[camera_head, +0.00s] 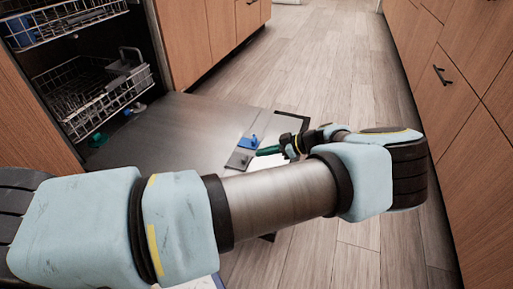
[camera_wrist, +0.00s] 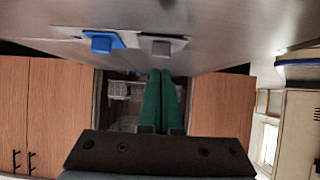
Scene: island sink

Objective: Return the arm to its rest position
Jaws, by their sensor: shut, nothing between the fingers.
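My gripper (camera_head: 268,150) is at the end of my arm, which stretches across the lower part of the head view and bends back at the right. Its green fingers lie over the open dishwasher door (camera_head: 190,125). In the wrist view the green fingers (camera_wrist: 160,100) are side by side and closed, with nothing visible between them. A blue latch piece (camera_wrist: 102,42) and a grey piece (camera_wrist: 162,46) on the door show just beyond the fingertips. I cannot tell whether the fingers touch the door.
The open dishwasher has a lower rack (camera_head: 90,95) and an upper rack (camera_head: 60,18) at the left. Wooden cabinets (camera_head: 450,90) line the right side, with more at the back left. The wooden floor (camera_head: 320,60) between them is clear.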

